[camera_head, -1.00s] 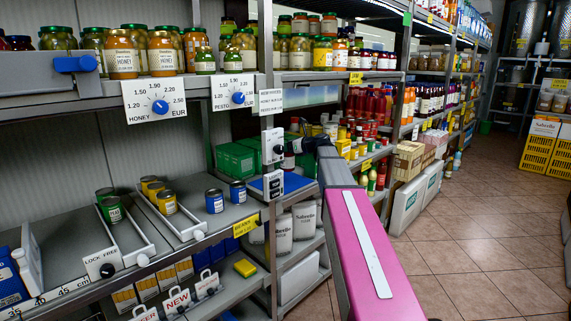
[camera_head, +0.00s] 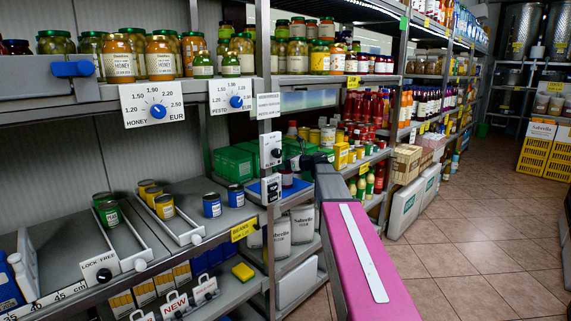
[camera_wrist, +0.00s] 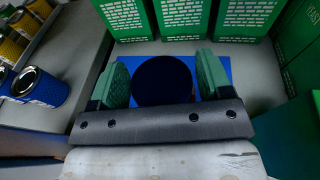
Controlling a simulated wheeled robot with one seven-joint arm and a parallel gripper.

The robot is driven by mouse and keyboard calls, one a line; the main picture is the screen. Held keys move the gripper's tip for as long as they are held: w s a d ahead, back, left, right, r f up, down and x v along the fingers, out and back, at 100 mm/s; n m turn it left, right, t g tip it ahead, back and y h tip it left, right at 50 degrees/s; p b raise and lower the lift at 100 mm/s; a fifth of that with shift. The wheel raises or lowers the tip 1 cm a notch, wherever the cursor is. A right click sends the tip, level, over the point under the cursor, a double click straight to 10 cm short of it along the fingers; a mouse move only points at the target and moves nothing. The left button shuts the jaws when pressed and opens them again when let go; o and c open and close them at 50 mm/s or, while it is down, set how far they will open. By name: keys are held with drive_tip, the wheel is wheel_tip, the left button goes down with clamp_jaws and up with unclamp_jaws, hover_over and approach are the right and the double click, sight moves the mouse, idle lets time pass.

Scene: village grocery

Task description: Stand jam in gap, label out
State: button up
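My gripper (camera_wrist: 163,82) has its two green-padded fingers on either side of a round, dark-topped jar (camera_wrist: 163,88), seen from above in the wrist view, with no clear space between pads and jar. In the head view the dark jar (camera_head: 287,180) hangs below my gripper (camera_head: 291,164), over or on a blue mat (camera_head: 299,187). I cannot tell whether it touches the mat. Its label cannot be read. On the upper left shelf, front honey jars (camera_head: 118,62) stand with a space between them and another jar set further back. I cannot tell which space is the gap.
Blue-labelled cans (camera_wrist: 38,86) stand to the left. A shelf post with black-knobbed white boxes (camera_head: 271,150) rises close in front of my gripper. The tiled aisle (camera_head: 460,220) at right is clear.

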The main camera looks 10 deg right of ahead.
drive_tip(key=shift+o, duration=0.6)
drive_tip(key=shift+r, duration=0.1)
drive_tip(key=shift+s+d+r, duration=0.1)
drive_tip(key=shift+s, duration=0.05)
drive_tip(key=v, duration=1.1)
drive_tip(key=shift+s+d, duration=0.2)
drive_tip(key=shift+d, duration=0.1)
drive_tip(key=shift+r, duration=0.1)
